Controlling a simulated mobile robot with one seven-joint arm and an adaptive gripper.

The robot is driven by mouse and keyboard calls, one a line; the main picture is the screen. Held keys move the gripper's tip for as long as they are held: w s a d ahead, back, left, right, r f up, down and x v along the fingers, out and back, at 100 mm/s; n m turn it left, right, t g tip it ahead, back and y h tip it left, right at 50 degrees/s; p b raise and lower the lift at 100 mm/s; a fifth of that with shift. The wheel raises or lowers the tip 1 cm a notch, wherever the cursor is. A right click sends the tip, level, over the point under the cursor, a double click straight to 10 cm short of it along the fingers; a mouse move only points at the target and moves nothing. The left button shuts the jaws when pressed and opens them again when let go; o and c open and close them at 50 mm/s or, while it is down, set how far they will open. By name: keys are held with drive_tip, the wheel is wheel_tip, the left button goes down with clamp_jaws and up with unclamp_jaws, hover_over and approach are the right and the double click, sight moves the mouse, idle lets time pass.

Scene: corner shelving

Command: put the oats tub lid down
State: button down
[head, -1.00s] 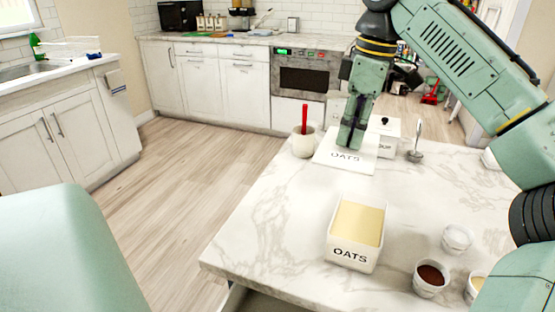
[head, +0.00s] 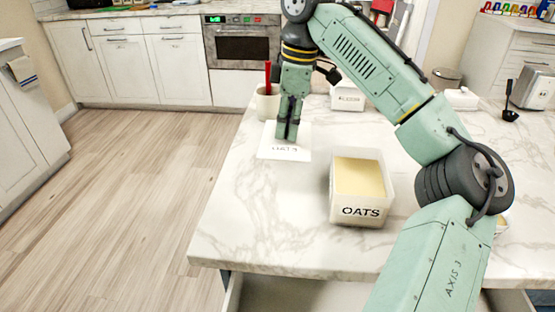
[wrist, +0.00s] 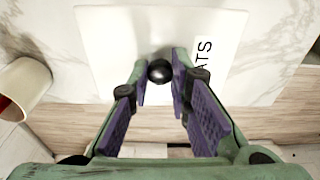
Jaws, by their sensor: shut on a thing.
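The oats tub lid (head: 270,153) is a flat white square plate with OATS lettering and a black knob (wrist: 160,71). My gripper (head: 288,138) is shut on the knob, with a finger on each side of it in the wrist view. The lid lies level at or just over the marble counter; I cannot tell whether it touches. The white oats tub (head: 345,213) stands uncovered on the counter, to the right and nearer, full of pale oats.
A white lidded canister (head: 348,98) is behind to the right. The counter (head: 255,215) is bare in front of the lid, and its left edge is close.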

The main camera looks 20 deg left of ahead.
drive_tip(key=shift+f, duration=3.55)
drive_tip(key=shift+f, duration=0.1)
drive_tip(key=c, duration=1.5)
unclamp_jaws()
drive_tip(key=r, duration=0.4)
drive_tip(key=d+r, duration=0.1)
drive_tip(key=r, duration=0.3)
drive_tip(key=r+p, duration=0.1)
drive_tip(key=r, duration=0.3)
drive_tip(key=shift+w+d+r, duration=0.1)
drive_tip(key=shift+w+d, duration=0.15)
drive_tip(key=shift+s, duration=0.1)
